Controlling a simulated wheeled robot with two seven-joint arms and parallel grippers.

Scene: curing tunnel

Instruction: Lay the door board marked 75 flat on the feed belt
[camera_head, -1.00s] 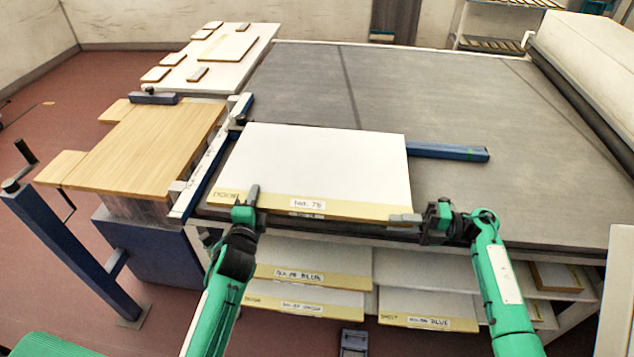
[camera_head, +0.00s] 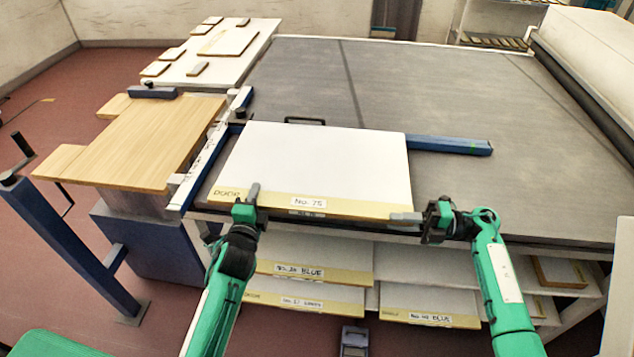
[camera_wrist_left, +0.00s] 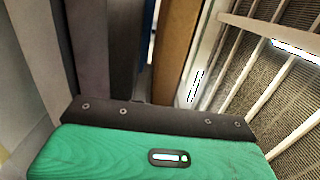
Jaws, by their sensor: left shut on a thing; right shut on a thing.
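The door board (camera_head: 318,163) is a white panel with a yellow front edge, marked "DOOR" and "No. 75". It lies about level over the near left part of the grey feed belt (camera_head: 440,85); I cannot tell whether its underside touches the belt. My left gripper (camera_head: 247,204) is shut on its front edge, left of the number label. My right gripper (camera_head: 420,218) is shut on it at the front right corner. In the left wrist view a brown and white edge (camera_wrist_left: 175,50) runs beside the dark finger; the fingertips are not clear there.
A blue bar (camera_head: 450,146) sticks out right of the board. A white and blue rail (camera_head: 210,155) runs along its left. A wooden-topped stand (camera_head: 150,140) and a white table with small pieces (camera_head: 235,65) stand left. Other boards (camera_head: 310,271) lie on shelves below. The belt's far side is clear.

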